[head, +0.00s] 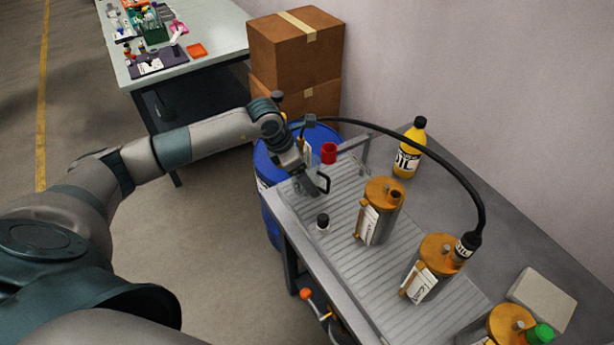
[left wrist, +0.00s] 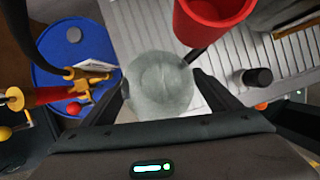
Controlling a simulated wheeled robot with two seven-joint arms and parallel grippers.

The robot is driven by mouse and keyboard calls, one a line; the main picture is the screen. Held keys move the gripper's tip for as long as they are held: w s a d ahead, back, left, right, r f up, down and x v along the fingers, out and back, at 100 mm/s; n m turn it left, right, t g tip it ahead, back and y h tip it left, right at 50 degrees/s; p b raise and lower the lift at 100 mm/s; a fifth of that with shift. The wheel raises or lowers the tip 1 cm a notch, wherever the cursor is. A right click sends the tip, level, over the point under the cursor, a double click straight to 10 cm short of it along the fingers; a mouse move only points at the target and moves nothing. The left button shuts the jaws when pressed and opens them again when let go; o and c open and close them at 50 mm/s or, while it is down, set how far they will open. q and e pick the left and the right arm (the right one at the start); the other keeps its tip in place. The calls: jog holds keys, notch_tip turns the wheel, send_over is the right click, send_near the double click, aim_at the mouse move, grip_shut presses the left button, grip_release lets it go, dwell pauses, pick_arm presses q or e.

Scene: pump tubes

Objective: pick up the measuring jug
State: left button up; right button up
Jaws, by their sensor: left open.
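The measuring jug looks like a clear, greenish-grey round vessel (left wrist: 160,88) in the left wrist view. It stands at the near left end of the ribbed bench top. My left gripper (left wrist: 160,78) is open, with one dark finger on each side of the jug. I cannot tell whether either finger touches it. In the head view my left gripper (head: 310,184) is low over the bench's left end, and the jug there is mostly hidden and hard to make out. My right gripper is in neither view.
Orange-topped canisters (head: 380,212) and a yellow oil bottle (head: 409,150) stand farther right. A black hose arches above. A blue drum (left wrist: 60,65) is beside the bench.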

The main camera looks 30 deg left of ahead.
pick_arm(q)
jog(key=c, duration=1.2)
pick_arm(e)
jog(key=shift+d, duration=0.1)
pick_arm(q)
jog(key=shift+r, duration=0.15)
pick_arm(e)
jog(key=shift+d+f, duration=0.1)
